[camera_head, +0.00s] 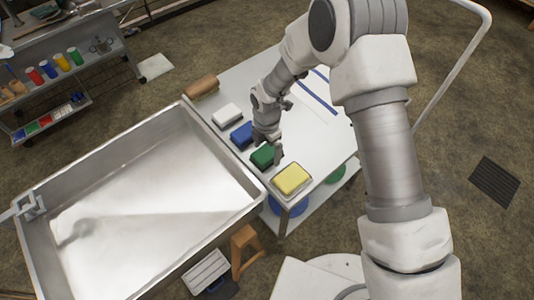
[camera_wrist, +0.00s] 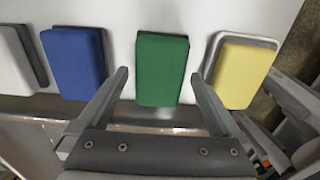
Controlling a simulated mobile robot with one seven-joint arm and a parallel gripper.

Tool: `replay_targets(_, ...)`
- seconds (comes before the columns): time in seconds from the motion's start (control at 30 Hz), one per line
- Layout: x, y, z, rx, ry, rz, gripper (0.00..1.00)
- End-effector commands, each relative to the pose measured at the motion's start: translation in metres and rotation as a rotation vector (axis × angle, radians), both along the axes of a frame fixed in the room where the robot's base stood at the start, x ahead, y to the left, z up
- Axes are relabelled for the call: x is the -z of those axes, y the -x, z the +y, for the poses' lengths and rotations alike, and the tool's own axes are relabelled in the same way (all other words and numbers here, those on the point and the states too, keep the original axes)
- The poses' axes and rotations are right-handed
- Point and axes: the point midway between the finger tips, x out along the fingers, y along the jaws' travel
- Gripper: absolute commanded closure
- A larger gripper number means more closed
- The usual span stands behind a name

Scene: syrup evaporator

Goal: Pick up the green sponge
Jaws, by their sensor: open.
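The green sponge (camera_head: 262,155) lies on the white table near its left edge, between a blue sponge (camera_head: 241,134) and a yellow sponge (camera_head: 291,179). In the wrist view the green sponge (camera_wrist: 162,70) sits centred ahead of and between my fingers. My gripper (camera_head: 267,151) is open and empty, right at the green sponge in the head view. In the wrist view its two fingertips (camera_wrist: 158,72) lie on either side of the sponge's near part, with gaps on both sides. I cannot tell how high the fingers are above the table.
A white sponge (camera_head: 227,115) and a brown roll (camera_head: 202,86) lie farther along the table (camera_head: 315,140). A large metal pan (camera_head: 187,114) adjoins the table's left side. A wooden stool (camera_head: 243,246) stands below. A shelf cart (camera_head: 90,75) with coloured cups is at upper left.

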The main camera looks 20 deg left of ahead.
Motion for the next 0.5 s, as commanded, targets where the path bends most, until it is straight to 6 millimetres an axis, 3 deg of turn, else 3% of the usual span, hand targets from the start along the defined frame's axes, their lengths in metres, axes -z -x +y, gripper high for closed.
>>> replay_targets(0.13, 0.014, -0.001, 0.0, 0.001, -0.001, 0.0, 0.0)
replay_targets(0.4, 0.016, -0.001, 0.0, 0.001, -0.001, -0.002, 0.0)
replay_targets(0.5, 0.016, -0.001, 0.0, 0.001, -0.001, -0.002, 0.18)
